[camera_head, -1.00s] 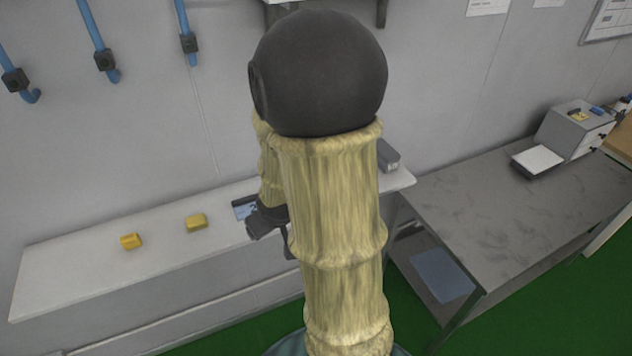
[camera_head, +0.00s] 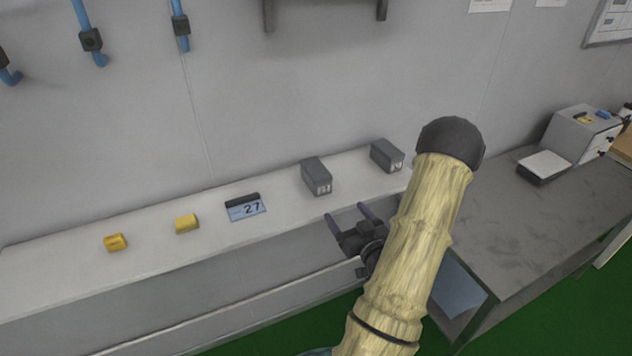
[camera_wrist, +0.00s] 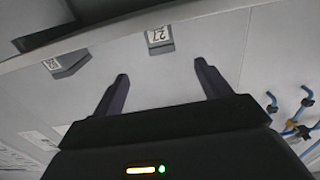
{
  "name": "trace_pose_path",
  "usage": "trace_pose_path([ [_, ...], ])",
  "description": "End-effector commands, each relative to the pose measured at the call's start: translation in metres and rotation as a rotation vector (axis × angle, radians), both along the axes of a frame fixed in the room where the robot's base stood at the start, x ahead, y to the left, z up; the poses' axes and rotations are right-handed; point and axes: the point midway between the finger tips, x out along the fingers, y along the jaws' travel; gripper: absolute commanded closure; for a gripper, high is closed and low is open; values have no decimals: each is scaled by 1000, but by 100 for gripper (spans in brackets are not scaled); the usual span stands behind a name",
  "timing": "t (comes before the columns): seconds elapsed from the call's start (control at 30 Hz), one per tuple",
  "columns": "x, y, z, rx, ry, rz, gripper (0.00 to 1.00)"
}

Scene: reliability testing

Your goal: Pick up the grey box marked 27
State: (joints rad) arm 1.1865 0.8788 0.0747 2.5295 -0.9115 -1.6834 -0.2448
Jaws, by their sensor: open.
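The grey box marked 27 (camera_wrist: 159,42) is at top centre in the wrist view, its white label facing me. It appears to be the left grey box (camera_head: 316,178) on the shelf in the head view, where its label is too small to read surely. My gripper (camera_head: 347,212) is open and empty, in front of the shelf edge, below and slightly right of that box. In the wrist view my two fingers (camera_wrist: 162,72) are spread, with the box beyond the gap between them, apart from both.
A second grey box (camera_head: 386,156) with another label stands to the right on the white shelf (camera_head: 60,262). A blue card reading 27 (camera_head: 246,208) and two yellow pieces (camera_head: 187,223) lie to the left. A grey table (camera_head: 530,225) is at right. The wall rises close behind the shelf.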

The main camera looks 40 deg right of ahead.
Motion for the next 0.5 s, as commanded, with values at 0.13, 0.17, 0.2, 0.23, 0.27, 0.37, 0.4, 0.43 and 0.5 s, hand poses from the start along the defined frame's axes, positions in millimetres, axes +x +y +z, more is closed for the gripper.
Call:
trace_pose_path([
  [0.13, -1, -1, 1, -1, -9, -2, 24],
  [0.17, -1, -1, 1, -1, -9, -2, 24],
  [0.2, -1, -1, 1, -1, -8, -2, 24],
  [0.23, -1, -1, 1, -1, -8, -2, 24],
  [0.27, -1, -1, 1, -1, -8, -2, 24],
  [0.37, 2, -1, 2, -2, -7, -1, 24],
  [0.4, 5, -2, 3, -2, -8, -1, 24],
  [0.43, 8, -3, 3, -3, -8, 0, 24],
  [0.5, 17, -5, 4, -3, -9, 0, 24],
])
